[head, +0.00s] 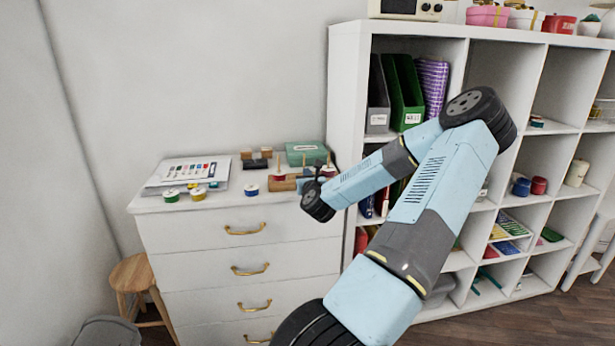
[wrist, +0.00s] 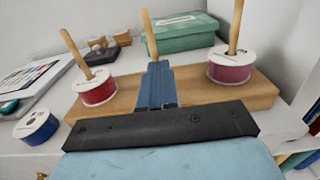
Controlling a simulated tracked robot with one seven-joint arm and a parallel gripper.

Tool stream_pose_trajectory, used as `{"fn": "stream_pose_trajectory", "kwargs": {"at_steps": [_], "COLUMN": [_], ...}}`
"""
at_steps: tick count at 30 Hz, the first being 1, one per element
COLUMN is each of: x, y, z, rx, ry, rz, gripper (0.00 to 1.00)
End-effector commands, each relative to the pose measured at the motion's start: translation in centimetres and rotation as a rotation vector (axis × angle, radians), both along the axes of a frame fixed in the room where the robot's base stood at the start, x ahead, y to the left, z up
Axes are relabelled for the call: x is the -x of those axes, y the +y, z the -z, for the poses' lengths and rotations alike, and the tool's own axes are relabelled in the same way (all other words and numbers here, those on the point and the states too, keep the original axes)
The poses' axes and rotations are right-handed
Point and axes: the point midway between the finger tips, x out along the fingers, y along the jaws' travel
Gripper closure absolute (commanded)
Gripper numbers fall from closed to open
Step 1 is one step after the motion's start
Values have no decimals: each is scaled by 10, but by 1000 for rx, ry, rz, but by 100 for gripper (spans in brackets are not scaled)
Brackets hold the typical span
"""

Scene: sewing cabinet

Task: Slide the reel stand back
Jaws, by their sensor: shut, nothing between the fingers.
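The reel stand is a wooden block (wrist: 205,96) with three upright pegs on top of the white cabinet (wrist: 40,158). In the wrist view a red reel (wrist: 97,88) sits on its left peg and another red reel (wrist: 231,66) on its right peg; the middle peg (wrist: 149,35) shows no reel. My gripper (wrist: 156,72) is shut and empty, its fingers in front of the middle peg; I cannot tell whether they touch the stand. In the head view my arm partly hides the stand (head: 283,185).
A green box (wrist: 165,34) is behind the stand. A blue reel (wrist: 36,126) lies to its left, and small wooden-and-black items (wrist: 105,48) stand behind left. Papers (head: 190,172) and several reels lie farther left. A white shelf unit (head: 345,100) rises right of the cabinet.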

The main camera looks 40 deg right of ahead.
Motion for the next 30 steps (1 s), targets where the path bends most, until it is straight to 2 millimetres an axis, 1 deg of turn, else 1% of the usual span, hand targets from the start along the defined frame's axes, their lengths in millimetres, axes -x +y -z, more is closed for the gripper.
{"fn": "stream_pose_trajectory", "kwargs": {"at_steps": [5,8,15,18,22,30], "x": [-6,-20,-66,-79,-87,-88], "y": [0,-7,-34,-43,-47,-47], "z": [0,0,0,0,0,0], "rx": [0,-1,-1,-1,1,0], "ry": [-1,-2,-2,-2,-1,0], "rz": [-4,-5,-5,-5,-6,-7], "gripper": [100,100,100,100,100,100]}}
